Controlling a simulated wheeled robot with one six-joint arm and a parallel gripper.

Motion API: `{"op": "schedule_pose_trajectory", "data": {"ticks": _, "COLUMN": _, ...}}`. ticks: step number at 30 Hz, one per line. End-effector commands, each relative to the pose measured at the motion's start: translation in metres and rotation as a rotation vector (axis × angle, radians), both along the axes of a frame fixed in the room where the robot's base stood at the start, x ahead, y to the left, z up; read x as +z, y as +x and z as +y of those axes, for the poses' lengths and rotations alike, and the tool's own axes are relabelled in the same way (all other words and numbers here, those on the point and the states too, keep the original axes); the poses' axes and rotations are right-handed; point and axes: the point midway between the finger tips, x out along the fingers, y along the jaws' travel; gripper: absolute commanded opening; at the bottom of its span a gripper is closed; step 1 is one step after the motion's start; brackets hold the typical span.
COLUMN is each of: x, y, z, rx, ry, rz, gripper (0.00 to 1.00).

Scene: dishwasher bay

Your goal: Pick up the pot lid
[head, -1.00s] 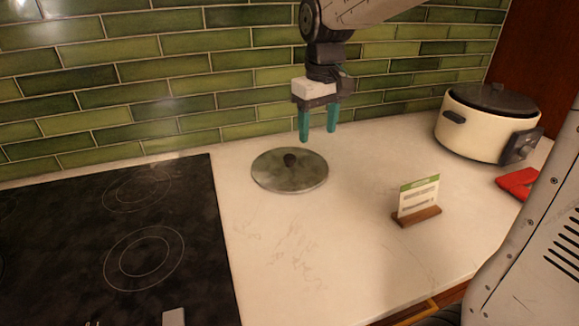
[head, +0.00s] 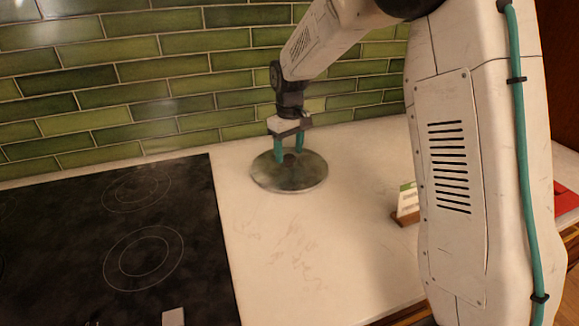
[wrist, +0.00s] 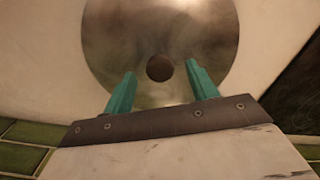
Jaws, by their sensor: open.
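The pot lid (head: 290,180) is a round grey-green metal disc lying flat on the white counter, right of the cooktop. Its small dark round knob stands at the middle and shows clearly in the wrist view (wrist: 159,68). My gripper (head: 288,158) points down over the lid, with its teal fingers apart on either side of the knob. In the wrist view my gripper (wrist: 160,82) is open and the knob sits between and slightly beyond the fingertips. I cannot tell whether the fingertips touch the lid.
A black cooktop (head: 95,240) lies to the left. The green tiled wall (head: 180,85) rises close behind the lid. A small card in a wooden stand (head: 406,209) is to the right, partly hidden by my arm. The counter in front of the lid is clear.

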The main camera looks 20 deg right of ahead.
Motion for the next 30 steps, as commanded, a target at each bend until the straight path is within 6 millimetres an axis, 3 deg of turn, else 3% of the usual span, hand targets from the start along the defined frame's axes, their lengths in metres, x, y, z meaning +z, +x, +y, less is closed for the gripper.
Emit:
{"op": "schedule_pose_trajectory", "data": {"ticks": 4, "x": -0.018, "y": 0.0, "z": 0.0, "rx": 0.0, "ry": 0.0, "rz": 0.002, "gripper": 0.58}}
{"op": "schedule_pose_trajectory", "data": {"ticks": 12, "x": -0.02, "y": 0.0, "z": 0.0, "rx": 0.0, "ry": 0.0, "rz": 0.0, "gripper": 0.58}}
{"op": "schedule_pose_trajectory", "data": {"ticks": 18, "x": -0.02, "y": 0.0, "z": 0.0, "rx": 0.0, "ry": 0.0, "rz": 0.0, "gripper": 0.02}}
{"op": "schedule_pose_trajectory", "data": {"ticks": 30, "x": -0.014, "y": 0.0, "z": 0.0, "rx": 0.0, "ry": 0.0, "rz": -0.002, "gripper": 0.0}}
